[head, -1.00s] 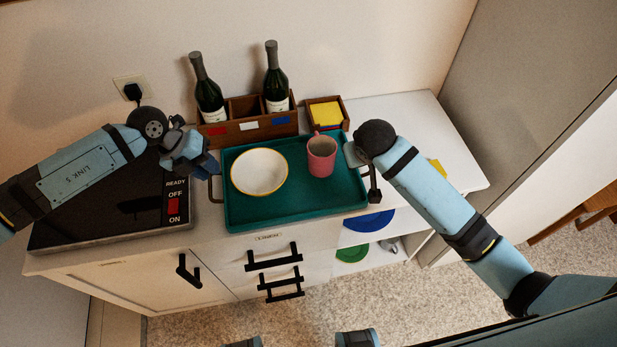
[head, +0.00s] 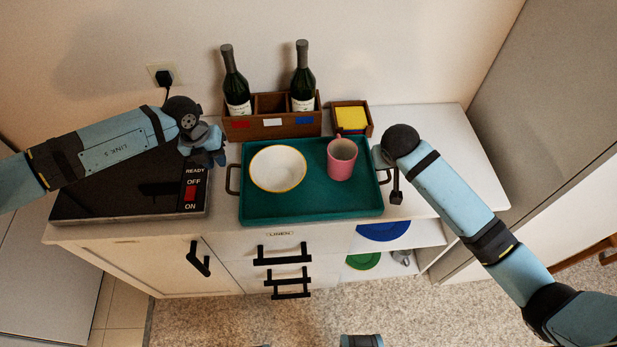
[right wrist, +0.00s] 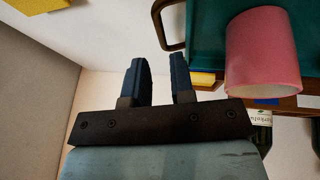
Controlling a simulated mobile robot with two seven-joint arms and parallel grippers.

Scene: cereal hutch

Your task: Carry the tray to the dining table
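The teal tray (head: 310,208) lies on the white counter, with a dark handle at each short side. A white bowl with a yellow rim (head: 278,169) and a pink mug (head: 341,160) stand on it; the mug (right wrist: 263,55) also shows large in the right wrist view. My left gripper (head: 216,158) is left of the tray, above the hob, apart from the left handle (head: 231,180). Its fingers are too small to judge. My right gripper (head: 396,190) is beside the tray's right handle; in the right wrist view its fingers (right wrist: 160,82) are apart and empty, near the handle (right wrist: 166,25).
A black hob with a red switch (head: 190,194) is at the left. A wooden bottle crate (head: 272,125) with two bottles and a box of yellow items (head: 351,118) stand behind the tray. Counter right of the tray is mostly clear. A tall grey panel (head: 540,120) stands right.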

